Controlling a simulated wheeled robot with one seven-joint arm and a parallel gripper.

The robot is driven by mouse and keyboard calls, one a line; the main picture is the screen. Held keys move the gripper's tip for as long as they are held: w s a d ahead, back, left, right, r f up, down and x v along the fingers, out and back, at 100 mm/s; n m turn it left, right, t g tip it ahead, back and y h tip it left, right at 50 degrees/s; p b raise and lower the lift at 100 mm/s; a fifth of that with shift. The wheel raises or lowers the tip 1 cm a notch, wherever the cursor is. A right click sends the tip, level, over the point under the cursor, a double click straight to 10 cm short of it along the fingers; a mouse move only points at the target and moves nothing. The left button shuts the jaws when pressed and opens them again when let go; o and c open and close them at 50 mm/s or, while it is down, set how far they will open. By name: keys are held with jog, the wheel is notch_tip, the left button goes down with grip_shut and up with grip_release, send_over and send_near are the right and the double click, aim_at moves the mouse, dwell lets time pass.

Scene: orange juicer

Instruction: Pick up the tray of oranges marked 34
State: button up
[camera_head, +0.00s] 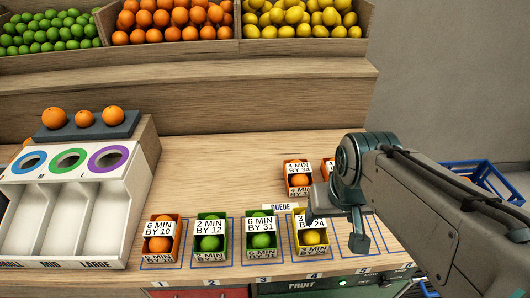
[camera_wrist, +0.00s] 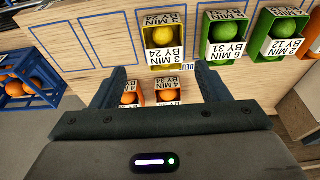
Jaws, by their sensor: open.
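In the head view, a small orange tray (camera_head: 299,180) of oranges stands on the counter with a white label reading "4 MIN BY 34". A second orange tray (camera_head: 328,168) stands just right of it, mostly hidden by my arm. My gripper (camera_head: 337,222) is open and empty, in front of these two trays and beside the yellow tray. In the wrist view, my gripper (camera_wrist: 162,80) has its fingers spread wide. The two orange trays (camera_wrist: 168,96) (camera_wrist: 131,98) show between the fingers, partly hidden by the gripper body; their labels are upside down and small.
A front row holds an orange tray (camera_head: 160,240), two green trays (camera_head: 209,233) (camera_head: 261,232) and a yellow tray (camera_head: 311,237) marked 24. Empty outlined slots (camera_wrist: 57,47) lie beside it. A blue crate (camera_wrist: 20,97) holds oranges. A white sorter (camera_head: 75,210) stands left.

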jog(key=o, duration=0.5)
jog(key=shift+w+a+r, duration=0.15)
jog(key=shift+w, duration=0.3)
jog(key=shift+w+a+r, duration=0.1)
jog(key=shift+w+r, duration=0.05)
jog(key=shift+w, duration=0.25)
jog(key=g+p, duration=0.1)
jog(key=p, duration=0.4)
send_over(299, 168)
jog(key=s, duration=0.3)
notch_tip(299, 168, down, 3)
jog(key=f, duration=0.2)
jog(key=w+f+p, duration=0.1)
jog(key=f, duration=0.2)
jog(key=w+f, duration=0.1)
jog(key=f, duration=0.2)
jog(key=shift+f, duration=0.25)
jog(key=shift+w+f+p, duration=0.2)
jog(key=shift+f+p, duration=0.2)
jog(key=shift+f, duration=0.45)
jog(key=shift+w+f+p, duration=0.15)
jog(key=shift+f+p, duration=0.3)
jog(key=shift+f, duration=0.45)
jog(key=shift+w+f+p, duration=0.2)
jog(key=shift+f+p, duration=0.2)
jog(key=shift+f, duration=0.45)
